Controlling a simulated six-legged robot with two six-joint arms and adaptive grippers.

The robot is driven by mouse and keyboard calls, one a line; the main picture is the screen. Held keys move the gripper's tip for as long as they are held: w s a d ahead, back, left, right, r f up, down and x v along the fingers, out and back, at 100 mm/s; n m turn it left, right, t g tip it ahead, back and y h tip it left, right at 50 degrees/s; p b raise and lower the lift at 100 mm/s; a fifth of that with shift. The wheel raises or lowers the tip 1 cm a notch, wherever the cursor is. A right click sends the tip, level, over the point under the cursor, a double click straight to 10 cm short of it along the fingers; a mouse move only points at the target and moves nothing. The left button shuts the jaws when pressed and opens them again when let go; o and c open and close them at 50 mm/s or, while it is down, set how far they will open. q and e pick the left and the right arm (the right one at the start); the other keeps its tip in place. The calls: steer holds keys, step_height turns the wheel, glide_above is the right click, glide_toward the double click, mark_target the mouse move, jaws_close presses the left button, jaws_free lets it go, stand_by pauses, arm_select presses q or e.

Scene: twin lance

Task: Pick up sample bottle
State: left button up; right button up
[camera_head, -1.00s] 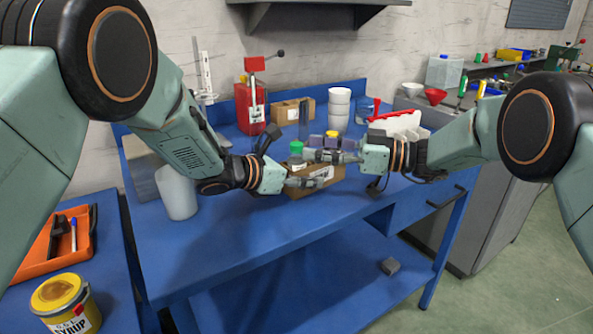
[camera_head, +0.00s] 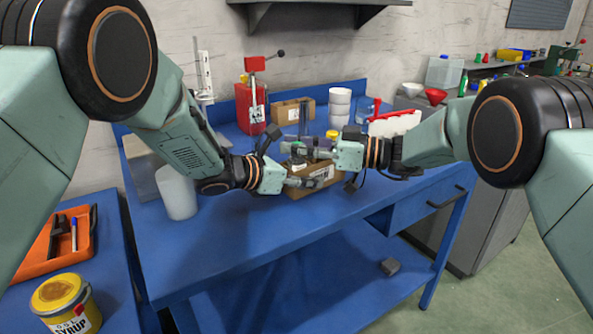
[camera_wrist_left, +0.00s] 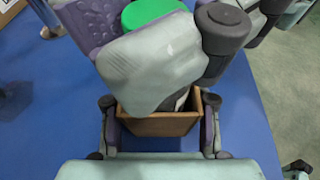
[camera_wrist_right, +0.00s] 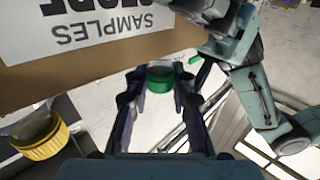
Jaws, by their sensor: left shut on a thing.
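The sample bottle shows mainly as a green cap, in the left wrist view (camera_wrist_left: 150,12) and between my right fingers in the right wrist view (camera_wrist_right: 160,78). Most of its body is hidden behind my right gripper. My right gripper (camera_head: 312,150) is at the bottle, above the brown cardboard box; its fingers look apart on either side of the cap. My left gripper (camera_head: 303,182) is shut on the box (camera_head: 318,184), which stands on the blue table. The box bears a white label, upside down in the right wrist view (camera_wrist_right: 90,25).
A yellow-capped container (camera_head: 332,134) stands behind the right gripper. Another cardboard box (camera_head: 293,111), a red tool (camera_head: 250,105) and stacked white cups (camera_head: 339,105) are behind. A white cylinder (camera_head: 176,192) stands left. The table front (camera_head: 240,240) is clear.

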jaws_close()
stand_by(0.3)
steer(key=shift+r, duration=0.1)
step_height(320, 180, up, 10)
steer(key=shift+f, duration=0.1)
arm_select(q)
steer(key=o, duration=1.2)
steer(key=v, duration=1.2)
